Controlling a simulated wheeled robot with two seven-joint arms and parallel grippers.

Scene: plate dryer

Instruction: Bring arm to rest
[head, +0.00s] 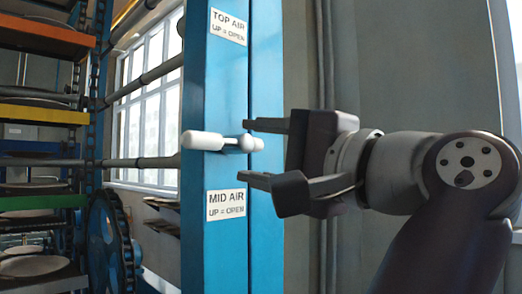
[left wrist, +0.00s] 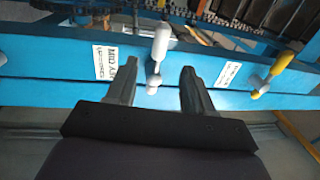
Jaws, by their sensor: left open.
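My left gripper (head: 252,152) comes in from the right in the head view. It is open and empty, its two fingers pointing left at the blue post (head: 225,97). A white lever (head: 203,140) on the post points left, roughly level, above the MID AIR label (head: 226,205). Its round pivot lies between the heights of the fingertips. In the left wrist view the white lever (left wrist: 161,42) stands just beyond the open left gripper (left wrist: 157,75), its pivot between the fingers. I cannot tell whether they touch. My right gripper is not in view.
The TOP AIR label (head: 228,25) is higher on the post. A second lever with a yellow handle (left wrist: 285,62) is at the right in the left wrist view. A rack of colored shelves (head: 45,116) and a dark gear wheel (head: 108,245) stand left of the post.

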